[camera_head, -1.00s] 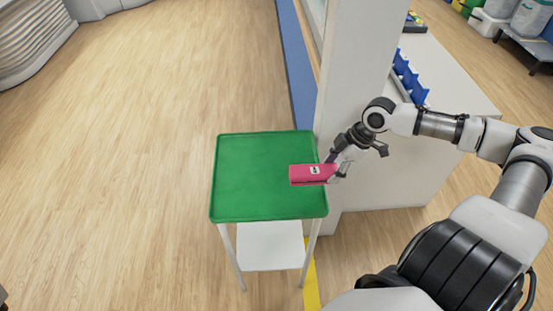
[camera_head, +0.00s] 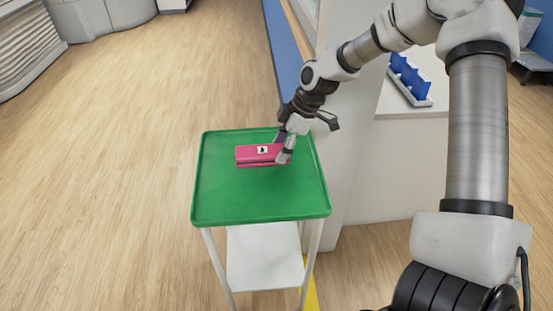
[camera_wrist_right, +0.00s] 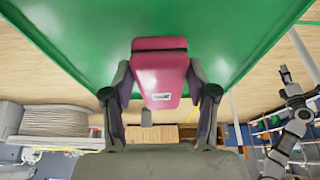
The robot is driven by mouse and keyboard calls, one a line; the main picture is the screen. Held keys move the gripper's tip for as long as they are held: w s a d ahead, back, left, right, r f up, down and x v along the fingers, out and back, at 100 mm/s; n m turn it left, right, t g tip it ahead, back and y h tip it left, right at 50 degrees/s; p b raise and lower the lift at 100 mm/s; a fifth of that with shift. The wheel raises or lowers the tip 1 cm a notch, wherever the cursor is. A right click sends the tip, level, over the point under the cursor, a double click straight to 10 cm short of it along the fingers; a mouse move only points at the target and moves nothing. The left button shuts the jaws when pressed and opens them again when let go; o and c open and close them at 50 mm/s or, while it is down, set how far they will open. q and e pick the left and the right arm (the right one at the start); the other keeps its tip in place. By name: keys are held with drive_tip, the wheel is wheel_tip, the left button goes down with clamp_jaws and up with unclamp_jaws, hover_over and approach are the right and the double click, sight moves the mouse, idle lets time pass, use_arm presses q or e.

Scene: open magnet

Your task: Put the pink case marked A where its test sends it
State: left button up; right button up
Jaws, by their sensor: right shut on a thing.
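The pink case (camera_head: 252,154) with a small white label bearing a dark mark is over the green tray top (camera_head: 230,200) of a white-legged stand. My right gripper (camera_head: 284,150) is shut on the case's right end. In the right wrist view the case (camera_wrist_right: 160,72) sits between the two fingers (camera_wrist_right: 160,98), with the green surface behind it. Whether the case touches the tray or hangs just above it I cannot tell.
The stand has a white lower shelf (camera_head: 264,255). A pale wall end (camera_head: 350,150) stands right beside the tray. A white counter (camera_head: 405,165) with a blue divided rack (camera_head: 409,78) is to the right. Open wooden floor (camera_head: 110,180) lies to the left.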

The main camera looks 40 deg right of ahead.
drive_tip(key=shift+w+a+f, duration=0.15)
drive_tip(key=shift+w+a, duration=0.15)
drive_tip(key=shift+w, duration=0.3)
drive_tip(key=shift+w+a+f, duration=0.1)
drive_tip(key=shift+f, duration=0.2)
wheel_tip(320, 180, down, 3)
drive_tip(key=shift+r, duration=0.15)
drive_tip(key=shift+f, duration=0.2)
drive_tip(key=o, duration=1.2)
